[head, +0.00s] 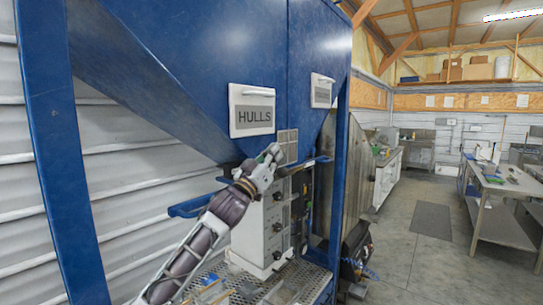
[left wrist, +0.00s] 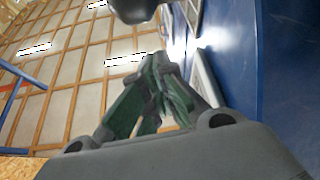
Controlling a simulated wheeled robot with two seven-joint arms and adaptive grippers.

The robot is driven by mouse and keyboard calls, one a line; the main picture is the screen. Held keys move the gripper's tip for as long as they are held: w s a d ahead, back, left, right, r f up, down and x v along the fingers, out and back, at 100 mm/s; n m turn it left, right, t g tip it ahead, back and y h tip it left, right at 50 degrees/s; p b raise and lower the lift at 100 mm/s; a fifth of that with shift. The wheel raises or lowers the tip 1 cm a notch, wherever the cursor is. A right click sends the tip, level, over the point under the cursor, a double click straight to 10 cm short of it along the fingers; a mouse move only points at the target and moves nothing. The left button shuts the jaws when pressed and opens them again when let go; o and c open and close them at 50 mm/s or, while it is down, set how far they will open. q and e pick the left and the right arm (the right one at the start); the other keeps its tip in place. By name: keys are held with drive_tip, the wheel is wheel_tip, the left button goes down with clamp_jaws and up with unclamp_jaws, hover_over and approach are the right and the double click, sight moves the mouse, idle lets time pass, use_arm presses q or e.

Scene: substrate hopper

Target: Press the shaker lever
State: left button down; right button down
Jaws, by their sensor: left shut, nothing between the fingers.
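My left gripper (head: 274,152) is shut and empty, raised in front of the blue hopper (head: 180,60), just below the HULLS sign (head: 251,110). In the left wrist view its green-padded fingers (left wrist: 158,62) come together at the tips. A blue bar (head: 190,207) sticks out to the left behind my forearm, and a darker bar (head: 304,165) runs right of the gripper. I cannot tell which of these, if either, is the shaker lever. Whether the fingertips touch anything is unclear. My right gripper is not in view.
A pale control box (head: 262,232) with dark knobs stands under the hopper, beside my forearm. A perforated shelf (head: 315,280) with small items lies below. Blue frame posts (head: 62,150) flank the hopper. Open floor (head: 415,270) and a workbench (head: 500,185) lie to the right.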

use_arm(q)
drive_tip(key=shift+d+f+b, duration=0.15)
drive_tip(key=shift+f+b, duration=0.45)
drive_tip(key=shift+f, duration=0.1)
drive_tip(key=shift+d+f+b, duration=0.1)
drive_tip(key=shift+f+b, duration=0.5)
drive_tip(key=shift+f, duration=0.1)
drive_tip(key=shift+d+f+m+g+h, duration=0.2)
drive_tip(key=shift+f+m, duration=0.3)
drive_tip(key=shift+f, duration=0.9)
drive_tip(key=shift+a+f+m+g+h, duration=0.1)
drive_tip(key=shift+f+m+h, duration=0.3)
drive_tip(key=shift+f, duration=0.95)
